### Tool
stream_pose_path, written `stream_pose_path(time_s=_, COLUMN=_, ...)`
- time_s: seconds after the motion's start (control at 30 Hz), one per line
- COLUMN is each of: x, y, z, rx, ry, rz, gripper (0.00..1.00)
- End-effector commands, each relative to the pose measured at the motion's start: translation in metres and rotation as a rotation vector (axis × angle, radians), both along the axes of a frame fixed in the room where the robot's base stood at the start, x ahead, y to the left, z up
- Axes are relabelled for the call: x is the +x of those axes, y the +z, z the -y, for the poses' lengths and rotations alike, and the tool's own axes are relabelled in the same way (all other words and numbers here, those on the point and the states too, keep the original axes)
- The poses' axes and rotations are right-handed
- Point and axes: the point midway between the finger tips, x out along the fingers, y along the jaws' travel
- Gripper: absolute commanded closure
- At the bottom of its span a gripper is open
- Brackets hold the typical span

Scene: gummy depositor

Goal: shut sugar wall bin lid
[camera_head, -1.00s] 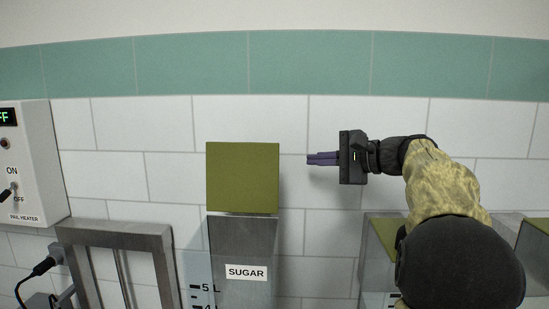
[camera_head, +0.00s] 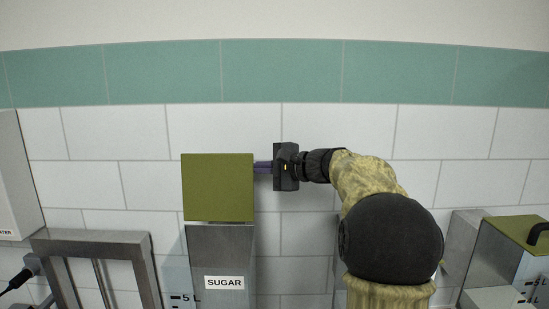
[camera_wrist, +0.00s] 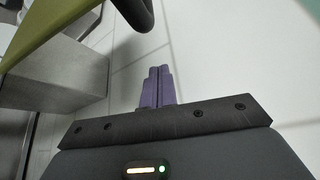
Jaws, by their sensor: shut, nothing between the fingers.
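The sugar wall bin (camera_head: 222,262) is a metal box on the wall with a SUGAR label. Its olive-green lid (camera_head: 217,188) stands raised, its broad face toward the head camera. My gripper (camera_head: 258,167) is shut and empty, its purple fingers pointing left at the lid's right edge. In the head view the fingertips meet or pass behind that edge; I cannot tell if they touch. In the wrist view the lid (camera_wrist: 42,25) is at upper left with a dark handle (camera_wrist: 134,12) ahead of the purple fingertips (camera_wrist: 159,72), and the metal bin (camera_wrist: 55,72) lies below it.
Another metal bin with a green lid (camera_head: 524,232) and dark handle stands at the right. A metal frame (camera_head: 95,240) is left of the sugar bin, with a plug and cable (camera_head: 28,268) beside it. The tiled wall (camera_head: 310,125) above is clear.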

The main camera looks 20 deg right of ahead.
Motion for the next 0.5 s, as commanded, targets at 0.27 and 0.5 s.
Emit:
stream_pose_path(time_s=0.27, x=-0.021, y=0.014, z=-0.018, rx=-0.001, ry=-0.001, rz=-0.001, gripper=1.0)
stream_pose_path(time_s=0.5, x=-0.029, y=0.014, z=-0.023, rx=-0.001, ry=-0.001, rz=-0.001, gripper=1.0)
